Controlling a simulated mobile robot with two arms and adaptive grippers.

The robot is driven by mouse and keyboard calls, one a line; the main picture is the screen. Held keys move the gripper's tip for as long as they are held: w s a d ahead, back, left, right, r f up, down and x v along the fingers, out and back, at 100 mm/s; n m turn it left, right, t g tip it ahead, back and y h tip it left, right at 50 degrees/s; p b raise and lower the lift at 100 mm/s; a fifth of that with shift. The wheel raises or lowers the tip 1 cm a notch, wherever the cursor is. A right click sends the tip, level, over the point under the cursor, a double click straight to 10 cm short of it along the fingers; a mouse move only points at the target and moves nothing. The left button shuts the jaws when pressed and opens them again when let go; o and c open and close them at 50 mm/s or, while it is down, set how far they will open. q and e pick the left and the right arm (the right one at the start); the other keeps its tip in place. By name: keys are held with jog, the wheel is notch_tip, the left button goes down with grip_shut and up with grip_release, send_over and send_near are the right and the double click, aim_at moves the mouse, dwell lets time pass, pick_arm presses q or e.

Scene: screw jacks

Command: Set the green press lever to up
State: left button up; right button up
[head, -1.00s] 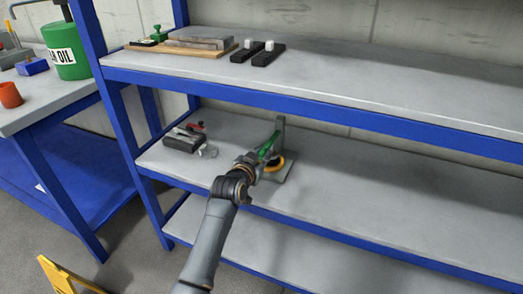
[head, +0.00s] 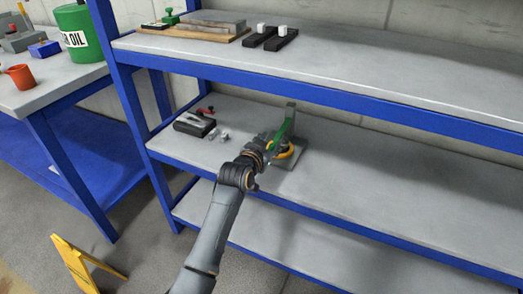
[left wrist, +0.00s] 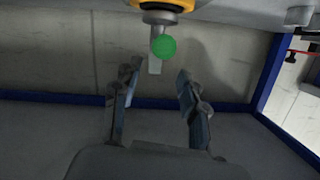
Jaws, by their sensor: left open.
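The press (head: 291,112) stands on the middle shelf, with a grey post, a flat base and a yellow ring (head: 285,153). Its green lever (head: 284,129) slants from the post down toward my left gripper (head: 266,142). In the left wrist view, the lever's round green knob (left wrist: 164,46) faces the camera, just beyond the gap between the fingertips of the left gripper (left wrist: 160,69). The fingers are apart with nothing between them. The yellow ring (left wrist: 165,5) is at the top edge there. In the head view, the gripper partly hides the lever's end. My right gripper is not in view.
A dark device (head: 193,124) and small pale parts (head: 220,135) sit left of the press. The upper shelf (head: 380,84) hangs above, with blue rails. The middle shelf (head: 400,185) is clear to the right. A yellow stand (head: 85,262) is on the floor.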

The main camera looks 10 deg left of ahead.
pick_arm(q)
jog(key=v, duration=1.1)
jog(key=shift+w, duration=0.1)
